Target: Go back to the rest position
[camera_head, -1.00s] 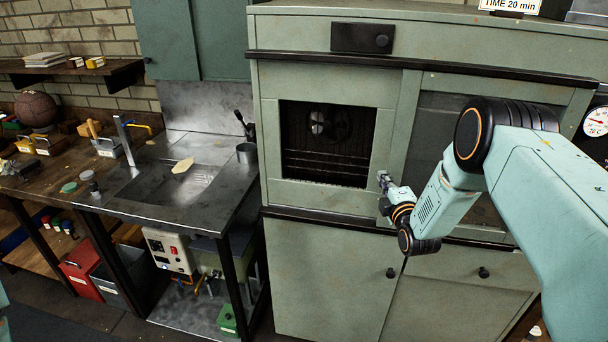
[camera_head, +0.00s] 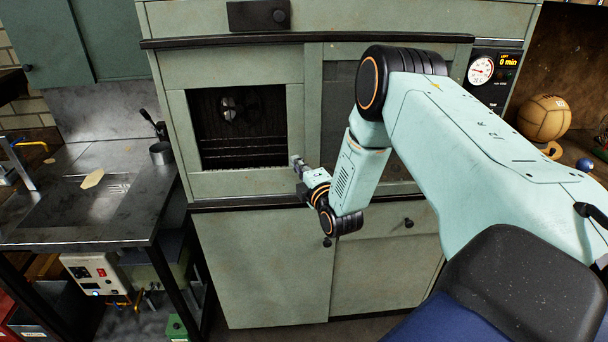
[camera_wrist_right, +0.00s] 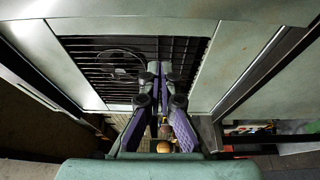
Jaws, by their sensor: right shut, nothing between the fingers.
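My right arm reaches in from the right in the head view. Its gripper (camera_head: 297,161) is in front of the green oven cabinet (camera_head: 262,270), beside the lower right of the oven window (camera_head: 239,125). In the right wrist view the gripper (camera_wrist_right: 160,66) has its fingers together with nothing between them. Behind it are the dark oven opening (camera_wrist_right: 100,60) with a fan and rack bars. I cannot tell whether the fingertips touch the oven front. My left gripper is not in view.
A metal sink bench (camera_head: 125,215) stands left of the cabinet, with a metal cup (camera_head: 161,153) on its edge. A tan leather ball (camera_head: 544,117) sits on a shelf at the right, near a gauge (camera_head: 481,70).

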